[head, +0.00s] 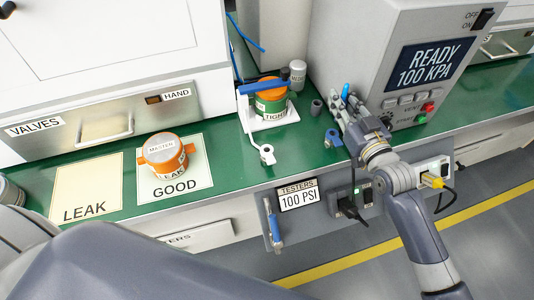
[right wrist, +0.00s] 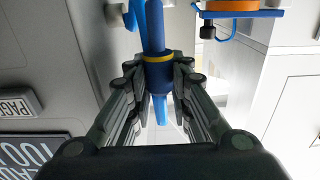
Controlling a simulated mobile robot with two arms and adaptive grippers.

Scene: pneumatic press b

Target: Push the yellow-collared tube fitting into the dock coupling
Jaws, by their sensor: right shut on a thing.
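The tube fitting, a blue body with a yellow collar (right wrist: 159,58), is between the fingers of my right gripper (right wrist: 158,80) in the right wrist view. A blue tube runs up from it and a lighter blue piece shows below. In the head view my right gripper (head: 350,110) is shut on it beside the tester's front, with a bit of blue (head: 346,92) showing above the fingers. I cannot clearly make out the dock coupling; a small blue part (head: 333,139) stands on the bench just left of the gripper. My left gripper is not in view.
The grey tester (head: 400,70) reads "READY 100 KPA". An orange valve sits in a white fixture (head: 282,124) with a blue handle. Another orange valve (head: 166,156) sits on the GOOD mat (head: 200,192). The LEAK mat (head: 88,180) is empty. A dark cylinder (head: 316,107) stands nearby.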

